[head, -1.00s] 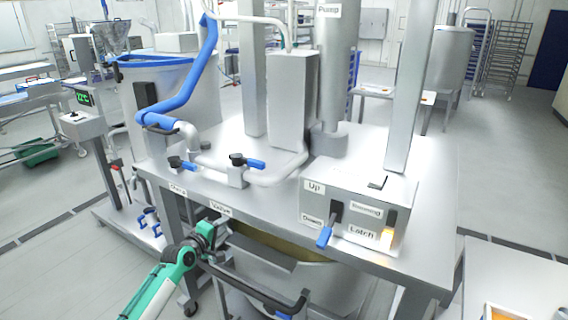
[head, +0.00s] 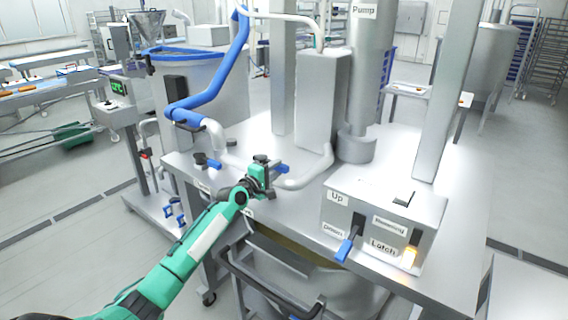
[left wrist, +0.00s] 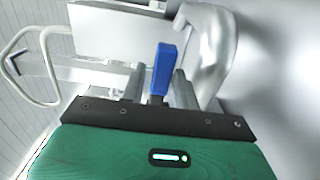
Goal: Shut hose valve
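Two valves with blue lever handles sit on the white pipe along the table's front. The left valve (head: 206,161) stands near the blue hose (head: 190,104), its lever pointing right. The right valve (head: 262,159) is partly hidden by my left gripper (head: 266,180); its blue handle (head: 281,169) shows just beyond. In the left wrist view the blue handle (left wrist: 163,68) stands between the two fingers of my left gripper (left wrist: 159,80), which are apart with gaps beside it. My arm covers the front-edge labels, so I cannot read which valve is which. My right gripper is out of view.
A control box (head: 380,225) with a blue lever (head: 347,248) and a lit orange switch stands to the right on the table. A grey upright block (head: 322,100) and the pump column (head: 362,75) rise behind the pipe. A vessel with a black-gripped handle is below.

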